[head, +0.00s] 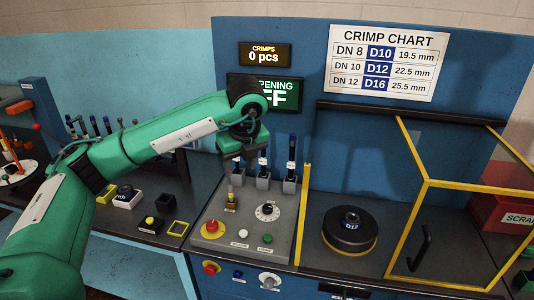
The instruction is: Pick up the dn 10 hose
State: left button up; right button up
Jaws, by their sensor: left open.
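Three dark upright pieces with white labels stand in grey holders behind the control panel; they look like hoses. The right one (292,150) has a blue top and is tallest in view. The middle one (263,165) and the left one (237,166) are partly hidden by my gripper. Their labels are too small to read, so I cannot tell which is DN 10. My left gripper (240,163) is open, pointing down, over the left and middle pieces. I cannot tell if it touches either. My right gripper is not in view.
The control panel (222,232) has several buttons and a knob. A black round die (350,229) sits right of it, beside a yellow-framed guard (408,225). A crimp chart (387,63) hangs on the blue back panel. Small trays (126,198) stand on the left bench.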

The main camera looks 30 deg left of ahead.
aim_at(263, 161)
jog(key=i+j, duration=0.2)
jog(key=i, duration=0.3)
jog(key=i+j, duration=0.15)
jog(key=i, duration=0.35)
